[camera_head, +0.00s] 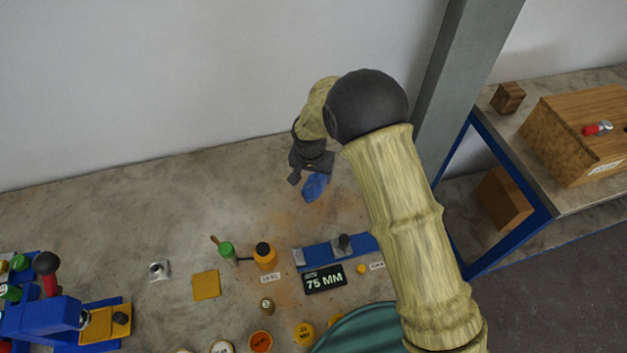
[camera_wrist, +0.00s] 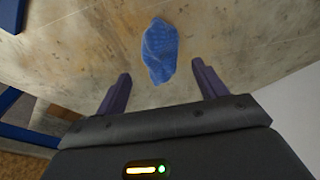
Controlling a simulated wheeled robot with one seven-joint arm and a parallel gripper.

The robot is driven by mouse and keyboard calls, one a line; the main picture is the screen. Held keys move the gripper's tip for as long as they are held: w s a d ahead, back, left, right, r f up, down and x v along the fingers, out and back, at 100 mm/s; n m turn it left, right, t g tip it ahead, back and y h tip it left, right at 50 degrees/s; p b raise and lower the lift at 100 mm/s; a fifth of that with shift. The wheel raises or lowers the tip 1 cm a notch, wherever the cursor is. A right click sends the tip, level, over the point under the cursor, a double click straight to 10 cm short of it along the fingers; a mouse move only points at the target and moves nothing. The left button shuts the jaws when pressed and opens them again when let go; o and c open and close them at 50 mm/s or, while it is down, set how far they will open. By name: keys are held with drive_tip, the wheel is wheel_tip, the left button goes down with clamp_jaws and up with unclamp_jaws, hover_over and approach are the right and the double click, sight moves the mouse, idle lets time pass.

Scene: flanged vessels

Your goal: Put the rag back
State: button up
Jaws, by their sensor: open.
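The blue rag (camera_head: 315,186) lies crumpled on the stone-like bench top towards the back wall. It also shows in the wrist view (camera_wrist: 160,50), beyond the fingertips and roughly between them. My gripper (camera_head: 308,174) is at the rag's back edge in the head view. In the wrist view my gripper (camera_wrist: 158,85) has its two dark fingers wide apart with nothing between them. I cannot tell exactly how high the fingers are above the bench. Part of the rag may be hidden by my gripper in the head view.
A blue block fixture (camera_head: 322,252) and a "75 MM" display (camera_head: 324,280) stand in front of the rag. An orange pot (camera_head: 265,256), a yellow square pad (camera_head: 206,285) and several round caps are nearby. A grey post (camera_head: 450,85) rises on the right. The bench left of the rag is clear.

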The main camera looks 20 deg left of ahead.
sight(313, 189)
wheel_tip(313, 189, up, 7)
drive_tip(key=s+b, duration=0.1)
drive_tip(key=shift+d+f, duration=0.1)
drive_tip(key=shift+d, duration=0.05)
idle(0.8)
drive_tip(key=w+d+r+m, duration=0.1)
drive_tip(key=d+r, duration=0.2)
drive_tip(key=d, duration=0.8)
drive_tip(key=w+d+r, duration=0.1)
drive_tip(key=d+r, duration=0.3)
drive_tip(key=d, duration=0.6)
drive_tip(key=s+d+r, duration=0.1)
drive_tip(key=s+d, duration=0.5)
drive_tip(key=d, duration=0.3)
drive_tip(key=s+d+r+m, duration=0.1)
drive_tip(key=s+d+r, duration=0.1)
drive_tip(key=s+d, duration=0.4)
drive_tip(key=d, duration=0.3)
drive_tip(key=shift+s+d+t, duration=0.15)
drive_tip(key=shift+d+t, duration=0.1)
drive_tip(key=shift+t, duration=0.15)
